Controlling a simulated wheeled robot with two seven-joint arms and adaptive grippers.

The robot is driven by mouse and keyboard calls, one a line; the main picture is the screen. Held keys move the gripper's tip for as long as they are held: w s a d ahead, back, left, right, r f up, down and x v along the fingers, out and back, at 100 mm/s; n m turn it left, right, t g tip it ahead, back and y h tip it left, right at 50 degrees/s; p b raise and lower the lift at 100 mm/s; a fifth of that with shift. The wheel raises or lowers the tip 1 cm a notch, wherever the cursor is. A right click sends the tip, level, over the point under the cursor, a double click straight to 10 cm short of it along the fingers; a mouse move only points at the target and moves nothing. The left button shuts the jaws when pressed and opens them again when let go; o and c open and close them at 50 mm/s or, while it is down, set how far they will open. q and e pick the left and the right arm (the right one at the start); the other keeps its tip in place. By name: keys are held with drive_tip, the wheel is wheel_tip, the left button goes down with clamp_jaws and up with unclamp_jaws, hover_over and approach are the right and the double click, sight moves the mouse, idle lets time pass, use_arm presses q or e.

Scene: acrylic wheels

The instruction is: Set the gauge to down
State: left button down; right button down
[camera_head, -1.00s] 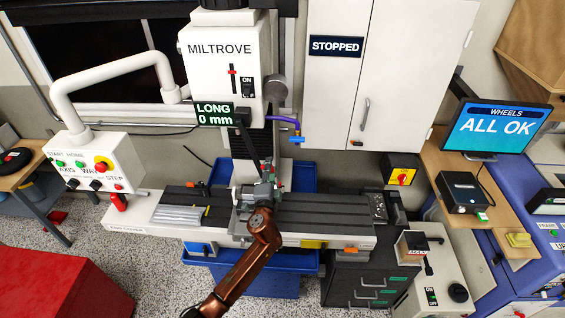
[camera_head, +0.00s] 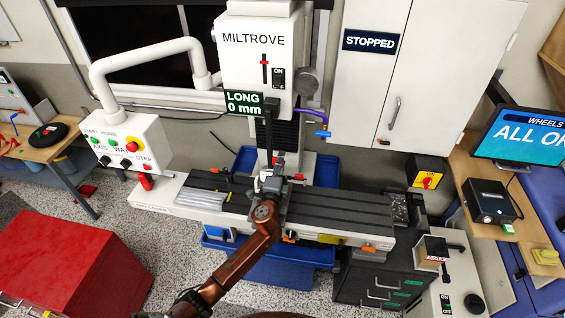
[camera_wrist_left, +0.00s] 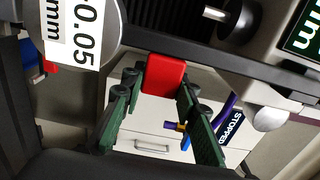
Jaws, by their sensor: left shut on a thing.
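A dark bar (camera_head: 270,125) hangs nearly upright from the white machine head in the head view. My left gripper (camera_head: 270,180) is at its lower end, above the machine bed. In the left wrist view, the gripper's green fingers (camera_wrist_left: 165,92) are shut on a red block (camera_wrist_left: 165,72) at the dark bar (camera_wrist_left: 235,62). A round pale gauge dial (camera_wrist_left: 75,35) with a label reading 0.05 mm lies at upper left there. Its face is cut off, and I cannot tell which way it is set. My right gripper is not in view.
The milling machine (camera_head: 258,50) stands behind, with a long dark bed (camera_head: 345,205) under my gripper. A control panel (camera_head: 125,148) is at left, and a blue hose nozzle (camera_head: 322,134) hangs to the right. A sign reads STOPPED (camera_head: 370,41). A red box (camera_head: 85,245) stands at lower left.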

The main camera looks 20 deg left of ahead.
use_arm(q)
drive_tip(key=c, duration=1.5)
unclamp_jaws()
drive_tip(key=shift+a+f, duration=0.1)
drive_tip(key=shift+a, duration=0.15)
drive_tip(key=shift+d, duration=0.1)
drive_tip(key=v, duration=1.2)
